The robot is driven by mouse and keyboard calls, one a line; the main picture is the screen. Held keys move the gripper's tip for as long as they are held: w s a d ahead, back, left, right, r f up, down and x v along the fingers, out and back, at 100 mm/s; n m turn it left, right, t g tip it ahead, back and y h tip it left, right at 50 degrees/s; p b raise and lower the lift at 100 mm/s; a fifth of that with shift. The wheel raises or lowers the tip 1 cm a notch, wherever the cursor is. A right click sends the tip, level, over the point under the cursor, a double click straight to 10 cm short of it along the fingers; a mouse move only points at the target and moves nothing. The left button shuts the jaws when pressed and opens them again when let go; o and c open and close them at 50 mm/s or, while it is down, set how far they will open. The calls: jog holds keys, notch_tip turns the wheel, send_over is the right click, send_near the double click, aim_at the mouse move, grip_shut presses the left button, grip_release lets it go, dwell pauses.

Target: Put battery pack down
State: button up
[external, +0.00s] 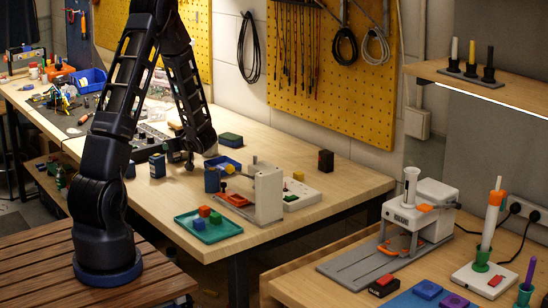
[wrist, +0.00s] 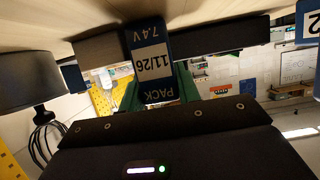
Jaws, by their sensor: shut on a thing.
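The battery pack (wrist: 152,72) is dark blue with a white label reading "PACK 11/26 7.4V". In the wrist view, where the table is at the top, it sits between the two dark fingers of my gripper (wrist: 155,45), which is shut on it. Its end is close to the tabletop; I cannot tell whether it touches. In the external view my gripper (external: 180,156) is low over the wooden bench (external: 290,150), and the held pack is mostly hidden. A similar blue block (external: 157,165) stands beside the gripper; a labelled blue block (wrist: 309,20) also shows at the wrist view's right edge.
A teal tray (external: 190,235) with small blocks lies at the front edge. A blue-green block (external: 230,140) lies behind. Bare wood is at the back right.

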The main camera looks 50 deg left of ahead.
jog(key=o, duration=1)
jog(key=shift+f, duration=0.1)
